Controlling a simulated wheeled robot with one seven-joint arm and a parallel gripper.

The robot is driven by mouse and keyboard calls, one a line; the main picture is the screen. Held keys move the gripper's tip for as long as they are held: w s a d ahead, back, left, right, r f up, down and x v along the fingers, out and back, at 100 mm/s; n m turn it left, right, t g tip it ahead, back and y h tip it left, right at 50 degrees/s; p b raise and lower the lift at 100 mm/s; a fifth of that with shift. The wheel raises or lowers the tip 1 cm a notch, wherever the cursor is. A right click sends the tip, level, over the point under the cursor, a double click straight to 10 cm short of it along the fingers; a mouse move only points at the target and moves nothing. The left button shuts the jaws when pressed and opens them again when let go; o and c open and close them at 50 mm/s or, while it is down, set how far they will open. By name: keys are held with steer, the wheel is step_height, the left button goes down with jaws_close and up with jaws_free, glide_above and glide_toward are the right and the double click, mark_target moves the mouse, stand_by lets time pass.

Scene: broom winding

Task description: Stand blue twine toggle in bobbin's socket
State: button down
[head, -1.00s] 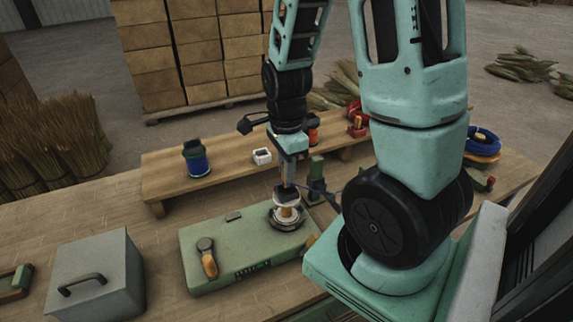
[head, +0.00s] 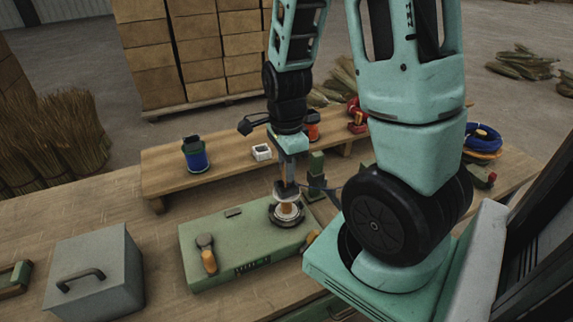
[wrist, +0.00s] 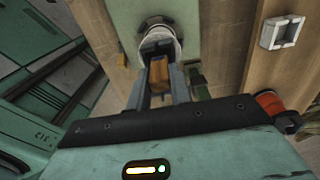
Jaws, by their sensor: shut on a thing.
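The bobbin (head: 289,213) is a pale-flanged spool on a dark round mount on the green machine box. It also shows in the wrist view (wrist: 157,27), beyond my fingertips. My gripper (head: 287,189) points down, just above the bobbin. Its fingers are shut on an orange-brown toggle (wrist: 160,72). A blue twine spool (head: 196,158) with a dark top stands on the raised shelf.
The green machine box (head: 215,232) carries an orange-handled lever (head: 207,257). A green post (head: 317,173) stands close to the right of my gripper. A small white holder (head: 262,152) is on the shelf. A grey lidded box (head: 95,272) stands at front left.

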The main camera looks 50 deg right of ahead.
steer(key=shift+f+b, duration=0.55)
steer(key=shift+f, duration=0.35)
steer(key=c, duration=1.2)
jaws_free()
step_height(320, 180, up, 18)
steer(key=shift+f+p, duration=0.25)
steer(key=shift+p, duration=0.6)
